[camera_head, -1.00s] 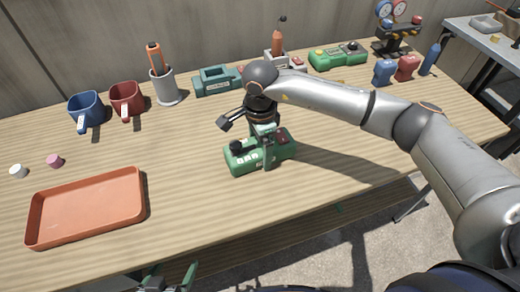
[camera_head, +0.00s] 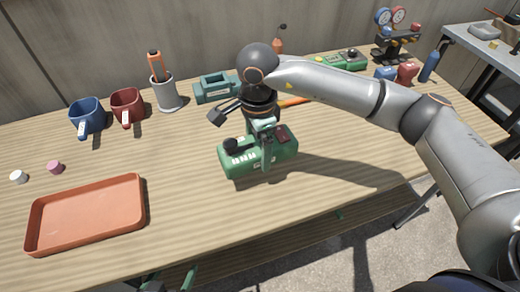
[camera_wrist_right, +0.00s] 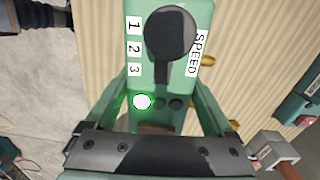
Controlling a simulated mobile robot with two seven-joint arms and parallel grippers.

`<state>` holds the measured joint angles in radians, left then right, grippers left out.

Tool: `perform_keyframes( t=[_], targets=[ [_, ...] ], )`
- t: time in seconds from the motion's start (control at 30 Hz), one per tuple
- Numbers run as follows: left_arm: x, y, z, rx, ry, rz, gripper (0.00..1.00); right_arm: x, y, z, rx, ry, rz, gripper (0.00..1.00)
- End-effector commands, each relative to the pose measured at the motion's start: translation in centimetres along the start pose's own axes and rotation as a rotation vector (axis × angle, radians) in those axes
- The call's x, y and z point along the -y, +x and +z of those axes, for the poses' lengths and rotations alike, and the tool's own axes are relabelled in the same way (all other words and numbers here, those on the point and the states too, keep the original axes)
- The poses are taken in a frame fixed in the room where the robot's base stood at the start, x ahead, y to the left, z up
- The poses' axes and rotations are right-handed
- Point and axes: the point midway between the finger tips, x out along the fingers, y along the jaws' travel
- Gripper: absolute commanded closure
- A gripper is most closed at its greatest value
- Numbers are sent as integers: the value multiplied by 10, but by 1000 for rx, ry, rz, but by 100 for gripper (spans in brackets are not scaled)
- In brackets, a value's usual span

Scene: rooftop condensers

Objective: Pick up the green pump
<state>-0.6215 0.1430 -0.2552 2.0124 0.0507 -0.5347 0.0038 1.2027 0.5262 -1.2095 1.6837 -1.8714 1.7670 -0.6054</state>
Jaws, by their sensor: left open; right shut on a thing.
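The green pump (camera_head: 240,163) is a green box with a black knob and white labels. It is held above the wooden table, with its shadow on the boards to the right. My right gripper (camera_head: 264,146) is shut on it from above, one finger across its near side. In the right wrist view the pump (camera_wrist_right: 150,80) fills the middle, with the black knob, the figures 1 2 3, the word SPEED and a lit green lamp between my fingers. My left gripper (camera_head: 170,282) is at the bottom edge, open and mostly out of frame.
An orange tray (camera_head: 88,243) lies at the front left of the table (camera_head: 190,215). Blue (camera_head: 88,122) and red (camera_head: 127,112) mugs, a grey pen cup (camera_head: 168,97) and a teal open-topped block (camera_head: 214,97) stand behind. Another green device (camera_head: 345,62) and a gauge manifold (camera_head: 397,45) are back right.

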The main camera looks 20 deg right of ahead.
Motion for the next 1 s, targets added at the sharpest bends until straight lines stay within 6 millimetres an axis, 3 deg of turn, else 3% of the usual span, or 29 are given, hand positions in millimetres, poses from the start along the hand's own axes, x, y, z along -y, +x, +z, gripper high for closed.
perform_keyframes(
  t=[0.03,0.13,0.3,0.5,0.7,1.0],
  targets=[
    [0,-1,-1,-1,0,0,0,-7,-15,5,2,-5,-9,100],
    [0,-1,-1,0,0,1,0,-23,-35,16,1,-7,-8,100],
    [0,0,0,1,-1,1,0,-56,-49,37,1,-6,-7,100],
    [-1,0,1,2,-1,1,0,-81,-62,54,1,-3,-4,100],
    [-1,-1,4,8,-2,2,0,-92,-70,61,1,-1,-4,100],
    [-2,-5,3,13,-4,2,0,-94,-84,62,1,2,-4,100]
  ],
)
